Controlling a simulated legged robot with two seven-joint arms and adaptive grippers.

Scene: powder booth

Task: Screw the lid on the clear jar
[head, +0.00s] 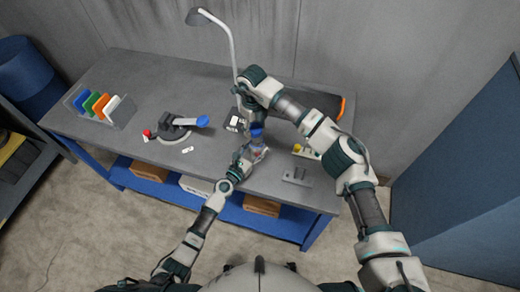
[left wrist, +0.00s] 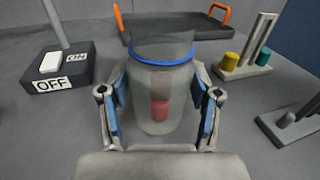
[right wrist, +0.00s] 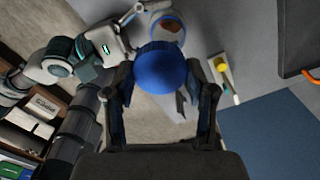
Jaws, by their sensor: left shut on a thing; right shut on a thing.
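The clear jar (left wrist: 158,90) stands upright between the fingers of my left gripper (left wrist: 160,105), which is shut on it. A blue ring circles the jar near its top, and something red shows inside. The jar also shows in the head view (head: 260,151), by my left gripper (head: 246,156). My right gripper (right wrist: 162,85) is shut on the round blue lid (right wrist: 160,68). In the head view the lid (head: 256,131) is close to the jar's top. In the right wrist view the jar's open mouth (right wrist: 167,26) shows beyond the lid, offset from it.
An ON/OFF switch box (left wrist: 57,69) at the lamp (head: 228,45) stands left of the jar. A tray with orange handles (left wrist: 225,40) is behind it. Stands with yellow and green pieces (left wrist: 247,55) and a grey bracket (left wrist: 292,122) are to the right.

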